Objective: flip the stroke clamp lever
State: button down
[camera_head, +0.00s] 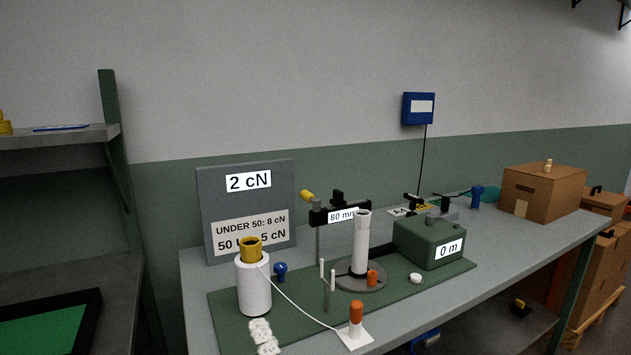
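A black bar labelled "80 mm" (342,215) stands on a post at the middle of the bench. A yellow-tipped lever (307,195) sticks out at its left end, tilted up to the left; it looks like the stroke clamp lever. Its pivot is too small to make out. Below the bar, a white cone (361,245) stands upright on a grey round plate (350,284) with an orange knob (372,277) at its front. My gripper is not in view.
A green box labelled "0 m" (428,243) stands right of the cone. A white yarn spool (254,285) stands front left, its yarn running to a white base with an orange-topped peg (356,315). A grey sign (246,208) stands behind; a cardboard box (543,192) sits far right.

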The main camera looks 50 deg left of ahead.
aim_at(306, 195)
jog(key=u, duration=0.55)
jog(key=i, duration=0.6)
jog(key=u, duration=0.75)
